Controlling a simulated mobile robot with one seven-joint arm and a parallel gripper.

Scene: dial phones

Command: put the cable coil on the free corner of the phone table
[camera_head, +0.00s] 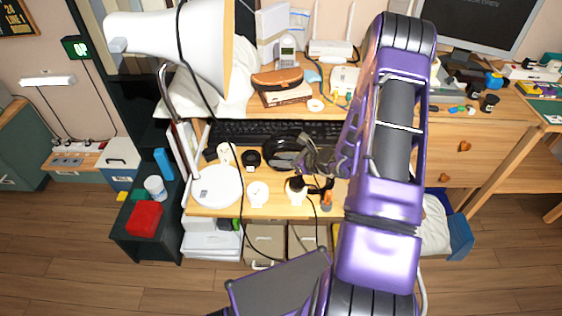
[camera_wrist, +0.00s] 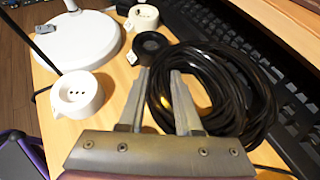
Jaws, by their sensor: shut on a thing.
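The black cable coil (camera_head: 284,150) lies on the wooden desk, in front of the black keyboard; in the wrist view the coil (camera_wrist: 250,85) fills the right of centre. My gripper (camera_wrist: 160,75) is shut on the coil's near left side, one finger inside the ring and one outside. In the head view my gripper (camera_head: 306,166) is partly hidden by my arm. I cannot tell whether the coil is lifted. A cordless phone (camera_head: 287,50) stands on the raised back surface. I cannot tell which surface is the phone table.
A white lamp base (camera_head: 215,186) stands at the desk's left. White round socket-like pieces (camera_head: 258,193) and a small black one (camera_head: 251,159) sit between it and the coil. The keyboard (camera_head: 240,132) lies behind. A brown case (camera_head: 277,79) and a router (camera_head: 330,49) occupy the back surface.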

